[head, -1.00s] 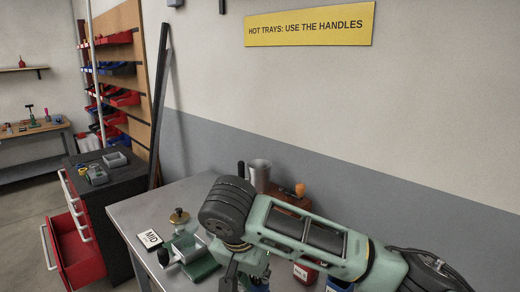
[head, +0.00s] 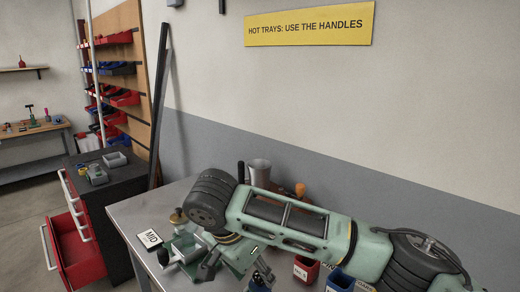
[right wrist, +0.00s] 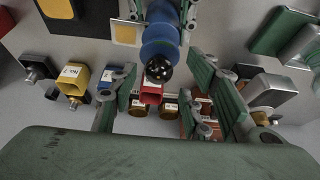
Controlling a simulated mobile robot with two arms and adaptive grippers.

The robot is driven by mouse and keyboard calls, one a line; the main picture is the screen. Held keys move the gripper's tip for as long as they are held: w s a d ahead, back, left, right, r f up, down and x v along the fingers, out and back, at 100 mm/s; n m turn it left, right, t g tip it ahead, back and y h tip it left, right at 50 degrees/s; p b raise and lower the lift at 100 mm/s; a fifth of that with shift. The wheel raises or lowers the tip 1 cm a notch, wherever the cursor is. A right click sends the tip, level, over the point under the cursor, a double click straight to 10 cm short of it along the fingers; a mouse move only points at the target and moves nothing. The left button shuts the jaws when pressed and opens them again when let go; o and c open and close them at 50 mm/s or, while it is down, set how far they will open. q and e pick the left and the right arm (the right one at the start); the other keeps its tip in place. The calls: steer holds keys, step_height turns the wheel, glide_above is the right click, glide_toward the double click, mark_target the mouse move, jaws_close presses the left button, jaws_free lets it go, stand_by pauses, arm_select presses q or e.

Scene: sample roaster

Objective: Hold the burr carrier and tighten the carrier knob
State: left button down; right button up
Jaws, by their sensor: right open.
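In the right wrist view a blue rounded body (right wrist: 160,40), which looks like the burr carrier, ends in a dark, speckled round knob (right wrist: 158,70). My right gripper (right wrist: 165,100) is open and its green fingers are apart on either side, with the knob beyond the gap, near its upper middle. Grey-green fingers (right wrist: 188,16), seemingly my left gripper, flank the blue body at the top edge; their grip is not clear.
A green fixture (head: 186,248) with brass and black knobs stands on the metal bench (head: 130,212) beside a MID card (head: 150,238). A red cup (head: 305,269) and a blue cup (head: 340,281) stand close under my right arm. A metal cup (head: 259,172) is behind.

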mark_target(256, 275)
arm_select(q)
steer(key=shift+r, duration=0.15)
arm_select(e)
steer(key=shift+r, duration=3.05)
arm_select(q)
steer(key=c, duration=0.8)
jaws_free()
steer(key=shift+c, duration=0.2)
arm_select(e)
steer(key=shift+s, duration=0.1)
